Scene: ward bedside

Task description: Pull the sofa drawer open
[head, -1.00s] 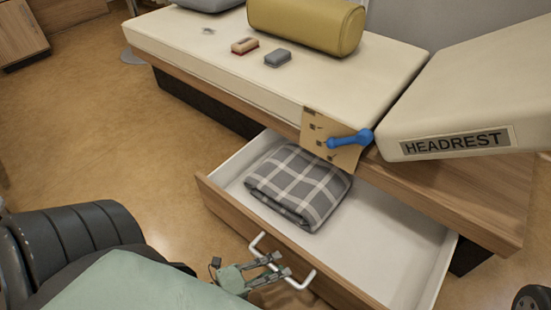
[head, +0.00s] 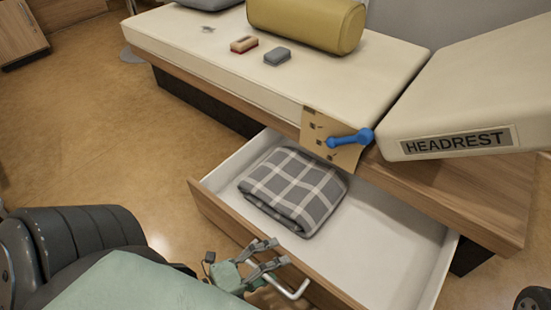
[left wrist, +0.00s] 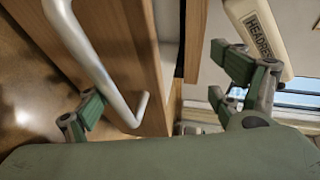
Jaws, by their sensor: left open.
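The sofa drawer (head: 236,222) stands pulled out from under the sofa bed, with its wooden front toward me. A folded grey plaid blanket (head: 293,190) lies inside it. That gripper is open at the handle. In the left wrist view, the handle (left wrist: 98,72) and the drawer front (left wrist: 128,55) show between the spread fingers of the gripper (left wrist: 160,95), the handle nearer the left finger. I cannot tell whether a finger touches it. My right gripper is not in view.
The cream sofa mattress (head: 200,62) carries a yellow bolster (head: 305,25) and two small blocks, one reddish (head: 244,45), one grey (head: 277,57). The headrest (head: 470,95) is tilted. Floor at left is clear.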

